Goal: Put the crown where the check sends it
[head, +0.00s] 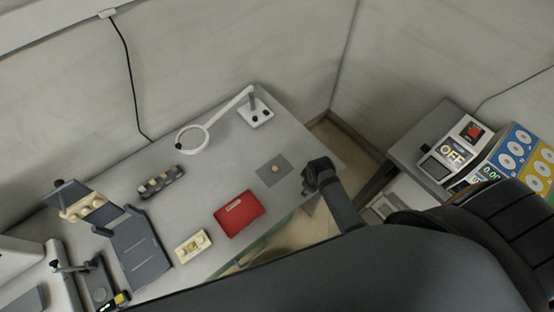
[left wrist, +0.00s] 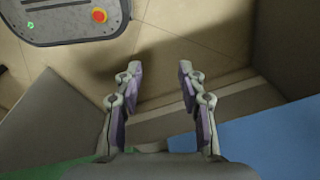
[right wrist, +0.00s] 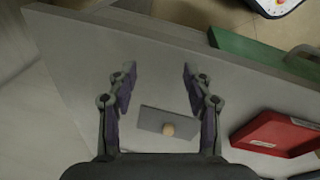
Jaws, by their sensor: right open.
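A small round tan piece, apparently the crown (head: 275,168), rests on a flat grey pad (head: 267,178) on the table. The crown (right wrist: 168,129) and pad (right wrist: 151,119) also show in the right wrist view, between and below the fingers. My right gripper (head: 309,186) is open and empty, just right of the pad in the head view; its spread fingers show in the right wrist view (right wrist: 158,78). My left gripper (left wrist: 160,80) is open and empty, with floor below it; it is not seen in the head view.
A red tray (head: 240,226) and a cream block (head: 192,246) sit near the table's front edge. A dark rack (head: 162,183), a ring-shaped magnifier (head: 193,139) and a dark stand (head: 139,246) are farther left. A device reading OFF (head: 453,153) stands on a right-hand bench.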

